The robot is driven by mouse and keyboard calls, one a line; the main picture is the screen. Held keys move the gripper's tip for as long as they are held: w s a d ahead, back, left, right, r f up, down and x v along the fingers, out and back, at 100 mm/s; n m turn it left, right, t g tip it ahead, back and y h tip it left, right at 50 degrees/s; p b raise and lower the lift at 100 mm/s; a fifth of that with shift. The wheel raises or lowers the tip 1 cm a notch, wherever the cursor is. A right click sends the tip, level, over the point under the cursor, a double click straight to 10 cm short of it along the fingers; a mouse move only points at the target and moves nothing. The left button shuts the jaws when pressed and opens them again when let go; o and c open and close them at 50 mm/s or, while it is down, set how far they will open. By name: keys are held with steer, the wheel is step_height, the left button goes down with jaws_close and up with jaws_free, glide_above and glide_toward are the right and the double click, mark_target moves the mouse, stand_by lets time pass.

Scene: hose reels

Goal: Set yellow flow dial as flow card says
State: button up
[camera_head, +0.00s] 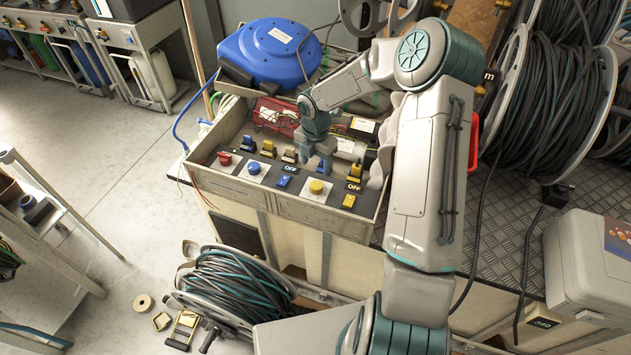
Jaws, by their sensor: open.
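A round yellow dial (316,186) sits on a pale square plate in the front row of the open control box (322,216). Its pointer direction is too small to read. A blue dial (253,168) and a red dial (224,158) sit farther left in that row. My gripper (324,166) points down just behind the yellow dial, open and empty. Whether it touches the panel or the switches beside it I cannot tell. A small white card (362,125) lies at the back right of the box; its print is unreadable, and I cannot tell if it is the flow card.
A blue hose reel (270,53) stands behind the box. Large cable reels (545,100) stand right, a grey case (590,265) at lower right.

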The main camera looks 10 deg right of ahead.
mark_target(316, 185)
step_height(316, 185, down, 10)
steer(key=shift+r+p, duration=0.25)
steer(key=shift+p, duration=0.3)
steer(key=c, duration=1)
